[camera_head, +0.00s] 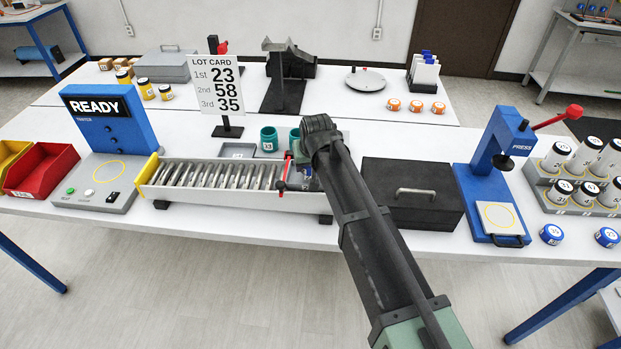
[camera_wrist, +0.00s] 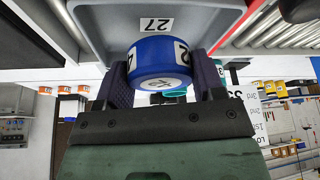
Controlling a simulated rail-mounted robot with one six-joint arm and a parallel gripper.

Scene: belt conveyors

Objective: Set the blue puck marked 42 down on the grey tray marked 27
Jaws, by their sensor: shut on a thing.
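The blue puck (camera_wrist: 153,52), with a white face and side labels showing a 4 and a 2, is between the two dark fingers of my gripper (camera_wrist: 162,72) in the wrist view. My gripper is shut on it. The grey tray (camera_wrist: 105,22), with a white label reading 27, lies beyond the puck at the top of this upside-down view. The puck appears over the tray; I cannot tell whether they touch. In the head view my arm hides the puck and most of the area at the conveyor's right end.
The roller conveyor (camera_head: 215,192) lies left of my arm, with a red lever (camera_head: 283,172) near its right end. Teal cups (camera_head: 269,139) stand behind. A dark lidded box (camera_head: 412,200) is close on the right; the blue press (camera_head: 492,165) stands beyond it. A lot card (camera_head: 217,88) stands behind the conveyor.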

